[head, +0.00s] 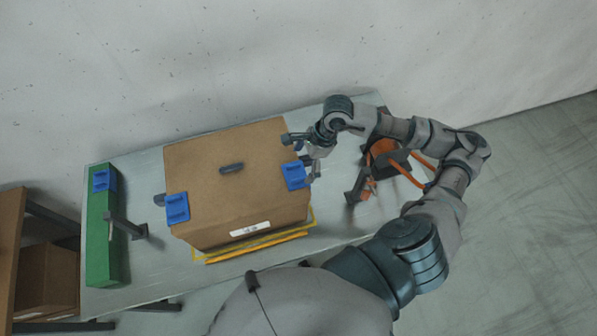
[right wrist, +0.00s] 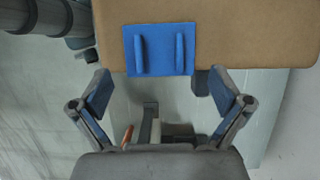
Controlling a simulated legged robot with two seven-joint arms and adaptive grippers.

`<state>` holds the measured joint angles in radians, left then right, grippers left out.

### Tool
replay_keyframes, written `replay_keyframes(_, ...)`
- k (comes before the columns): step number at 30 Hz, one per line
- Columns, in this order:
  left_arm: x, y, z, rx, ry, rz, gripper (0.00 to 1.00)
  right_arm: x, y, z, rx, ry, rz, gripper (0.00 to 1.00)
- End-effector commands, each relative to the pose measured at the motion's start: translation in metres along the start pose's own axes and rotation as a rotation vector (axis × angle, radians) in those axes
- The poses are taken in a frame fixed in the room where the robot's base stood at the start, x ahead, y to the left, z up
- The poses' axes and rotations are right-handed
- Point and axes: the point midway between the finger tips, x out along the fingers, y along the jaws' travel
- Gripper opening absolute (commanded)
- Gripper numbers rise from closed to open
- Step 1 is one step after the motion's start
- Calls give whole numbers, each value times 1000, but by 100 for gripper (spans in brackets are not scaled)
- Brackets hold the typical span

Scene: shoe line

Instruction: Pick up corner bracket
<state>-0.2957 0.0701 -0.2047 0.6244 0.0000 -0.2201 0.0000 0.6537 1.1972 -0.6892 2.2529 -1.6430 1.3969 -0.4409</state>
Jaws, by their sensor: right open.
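A blue corner bracket (head: 296,175) sits on the right edge of a brown cardboard box (head: 215,140). In the right wrist view the same bracket (right wrist: 160,62) shows as a flat blue plate with two raised ribs. My right gripper (head: 302,158) is open beside it at the box's right edge. In the right wrist view its fingers (right wrist: 160,82) are spread wide, with the bracket just beyond the tips and nothing between them. A second blue bracket (head: 177,208) is on the box's left front corner. A third (head: 104,180) lies on a green box. My left gripper is not in view.
The green box (head: 103,255) stands at the left end of the grey table (head: 150,275). A dark handle-like piece (head: 231,168) lies on the carton. Yellow strips (head: 255,247) run under its front. An orange item (head: 380,150) and dark clamp-like parts are on the right. A wall stands behind.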

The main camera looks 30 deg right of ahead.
Motion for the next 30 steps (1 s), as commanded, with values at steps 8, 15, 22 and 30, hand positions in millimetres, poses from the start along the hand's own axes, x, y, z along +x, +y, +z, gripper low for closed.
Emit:
replay_keyframes(8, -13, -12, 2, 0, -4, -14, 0, 39, -2, -2, 2, -4, 4, 100)
replay_keyframes(15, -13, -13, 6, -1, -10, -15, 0, 44, -2, -3, 2, -3, 2, 100)
replay_keyframes(22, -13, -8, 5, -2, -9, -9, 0, 44, -2, -3, 1, -3, 2, 58)
replay_keyframes(30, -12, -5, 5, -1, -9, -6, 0, 44, -2, -1, 0, -2, 1, 58)
